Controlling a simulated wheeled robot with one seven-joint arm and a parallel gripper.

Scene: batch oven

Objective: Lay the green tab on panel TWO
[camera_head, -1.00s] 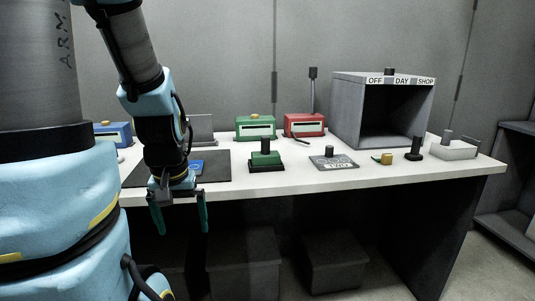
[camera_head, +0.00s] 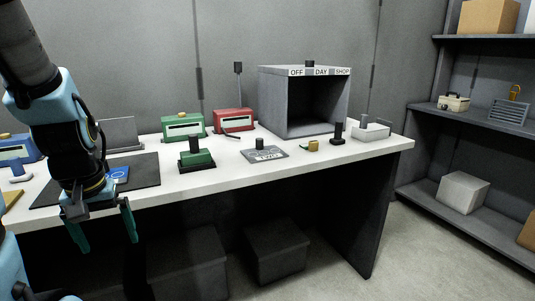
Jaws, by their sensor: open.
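The green tab (camera_head: 196,160), a green block with a black upright grip, stands on the white bench. The grey panel TWO (camera_head: 265,154) lies flat to its right, with a dark knob on its far part. The two are apart. My gripper (camera_head: 105,235) hangs open with its fingers pointing down at the bench's front edge. It is to the left of the green tab and nearer to me. Nothing shows between its fingers.
A dark mat (camera_head: 140,170) with a blue piece (camera_head: 117,174) lies behind my gripper. Green (camera_head: 184,126) and red (camera_head: 233,120) boxes stand at the back. A grey oven (camera_head: 290,105) is right of them. A small yellow piece (camera_head: 312,146) lies near it. Shelves (camera_head: 455,192) stand at right.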

